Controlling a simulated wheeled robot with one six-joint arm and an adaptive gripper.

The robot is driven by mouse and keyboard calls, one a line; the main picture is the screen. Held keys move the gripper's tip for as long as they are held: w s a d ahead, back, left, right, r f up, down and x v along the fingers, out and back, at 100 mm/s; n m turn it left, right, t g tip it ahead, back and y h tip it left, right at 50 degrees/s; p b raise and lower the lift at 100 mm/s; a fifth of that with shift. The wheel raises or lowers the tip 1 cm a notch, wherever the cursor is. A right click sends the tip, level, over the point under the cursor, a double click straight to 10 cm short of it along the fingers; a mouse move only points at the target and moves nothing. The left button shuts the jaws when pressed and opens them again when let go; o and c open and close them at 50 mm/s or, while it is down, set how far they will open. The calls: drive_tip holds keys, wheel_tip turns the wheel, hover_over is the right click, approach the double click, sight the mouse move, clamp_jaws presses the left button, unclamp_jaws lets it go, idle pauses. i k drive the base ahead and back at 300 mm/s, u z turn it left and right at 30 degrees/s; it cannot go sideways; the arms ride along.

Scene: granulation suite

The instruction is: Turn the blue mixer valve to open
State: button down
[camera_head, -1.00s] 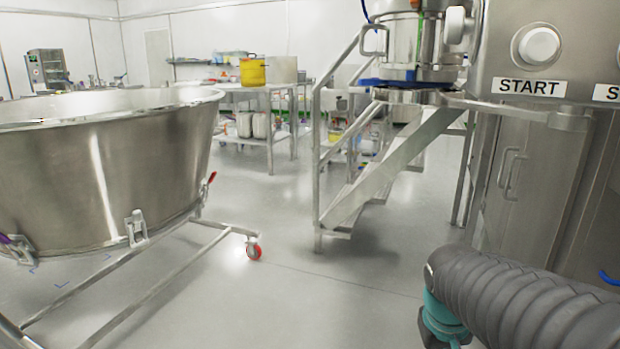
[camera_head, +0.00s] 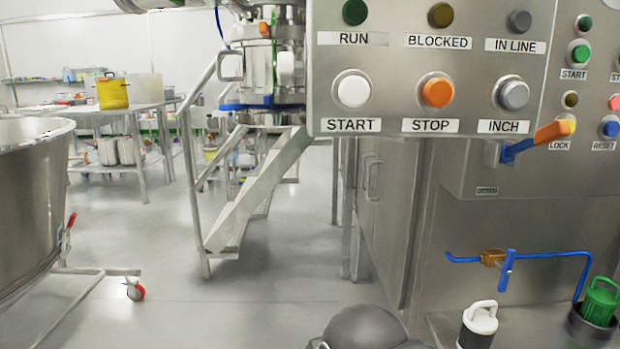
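A small valve with a blue handle (camera_head: 507,268) and a brass body (camera_head: 493,257) sits on a thin blue pipe (camera_head: 555,255), low on the steel cabinet front at the right. The handle stands nearly upright, across the roughly level pipe. Higher up, a lever with a blue base and orange grip (camera_head: 540,138) sticks out of the cabinet, tilted up to the right. My gripper is not in view; only a dark grey part of my arm shows at the bottom edge, left of the valve and apart from it in the picture.
A button panel (camera_head: 425,70) juts out at the upper middle. White-topped (camera_head: 479,322) and green-topped (camera_head: 600,300) containers stand below the valve. Steel stairs (camera_head: 255,190) and a large wheeled steel bowl (camera_head: 30,195) are at the left.

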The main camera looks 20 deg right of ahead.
sight(505, 267)
drive_tip(key=z, duration=0.2)
drive_tip(key=k, duration=0.95)
drive_tip(key=z, duration=1.1)
